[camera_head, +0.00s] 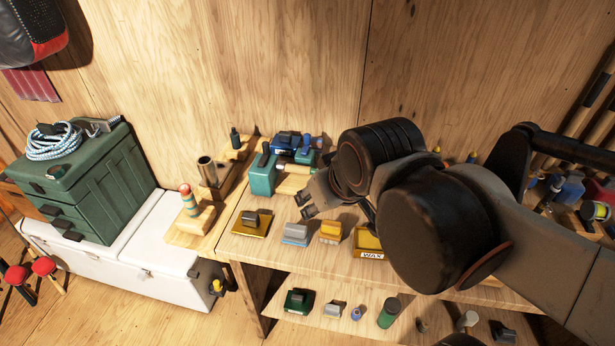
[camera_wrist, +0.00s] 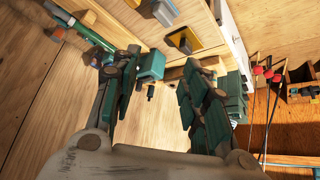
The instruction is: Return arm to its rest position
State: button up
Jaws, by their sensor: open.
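My gripper (camera_head: 312,197) is above the workbench in the head view, with my dark arm reaching in from the right. In the wrist view its two green-padded fingers (camera_wrist: 163,68) are spread apart with nothing between them. A teal block-like thing (camera_head: 262,175) stands on the bench just left of the fingers; it also shows beyond the fingers in the wrist view (camera_wrist: 151,66). My arm hides part of the bench and part of the yellow tray labelled WAX (camera_head: 371,254).
On the bench lie a yellow tray with a grey block (camera_head: 251,224), a grey-blue block (camera_head: 296,233) and a yellow block (camera_head: 331,231). A lower shelf (camera_head: 330,317) holds several small things. A green tackle box (camera_head: 100,185) stands on a white cooler (camera_head: 165,262) at left. A wooden wall is behind.

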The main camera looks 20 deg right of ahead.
jog(key=shift+s+m+t, duration=0.3)
jog(key=shift+s+m, duration=0.1)
jog(key=shift+s, duration=0.05)
notch_tip(320, 180, down, 2)
jog(key=shift+f+b, duration=0.1)
jog(key=shift+b, duration=0.95)
jog(key=shift+o, duration=0.5)
jog(key=shift+w, duration=0.1)
